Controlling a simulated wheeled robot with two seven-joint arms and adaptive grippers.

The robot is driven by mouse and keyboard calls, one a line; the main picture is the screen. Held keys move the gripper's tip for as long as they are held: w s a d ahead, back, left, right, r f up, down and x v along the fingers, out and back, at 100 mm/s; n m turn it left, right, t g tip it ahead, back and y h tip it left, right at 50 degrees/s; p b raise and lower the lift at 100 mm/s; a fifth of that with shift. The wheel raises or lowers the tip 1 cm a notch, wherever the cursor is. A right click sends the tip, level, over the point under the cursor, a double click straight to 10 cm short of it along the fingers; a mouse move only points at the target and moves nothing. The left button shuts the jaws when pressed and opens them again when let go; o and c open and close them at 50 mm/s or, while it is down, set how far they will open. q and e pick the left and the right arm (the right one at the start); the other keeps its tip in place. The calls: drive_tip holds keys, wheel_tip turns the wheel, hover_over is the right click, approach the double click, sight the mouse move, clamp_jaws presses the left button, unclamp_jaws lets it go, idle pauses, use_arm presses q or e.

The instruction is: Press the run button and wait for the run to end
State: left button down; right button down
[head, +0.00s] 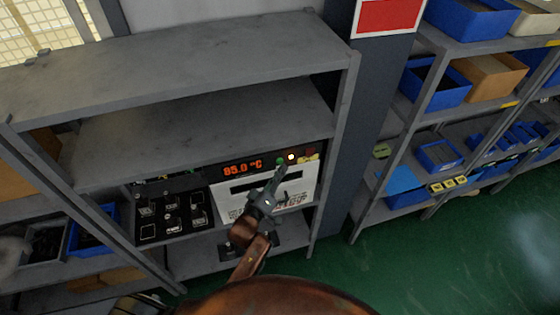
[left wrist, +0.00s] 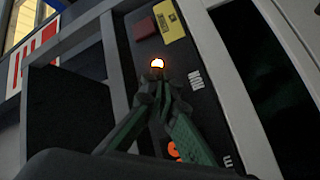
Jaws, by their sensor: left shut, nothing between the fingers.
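The machine (head: 312,182) stands on a shelf of the grey rack, with a white front and a black panel along its top. Its orange display (head: 243,168) reads 85.0 °C. A green button (head: 280,161) sits right of the display, and a lit amber lamp (head: 291,157) is beside it. The lamp also glows in the left wrist view (left wrist: 157,63). My left gripper (head: 281,174) is shut and empty, its tips at the green button. In the left wrist view its fingertips (left wrist: 160,92) hide the button beside the RUN label (left wrist: 196,80); contact cannot be told. My right gripper is not in view.
A red button (left wrist: 145,27) and a yellow label (left wrist: 170,20) are on the same panel beyond the lamp. Rack posts flank the opening. Blue bins (head: 437,84) fill shelves at the right.

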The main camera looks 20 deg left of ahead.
use_arm(q)
drive_tip(key=s+d, duration=0.1)
drive_tip(key=s+d+p, duration=0.1)
drive_tip(key=s, duration=0.1)
drive_tip(key=s+d, duration=0.1)
drive_tip(key=shift+s+r, duration=0.15)
drive_tip(key=shift+s, duration=0.1)
idle(0.4)
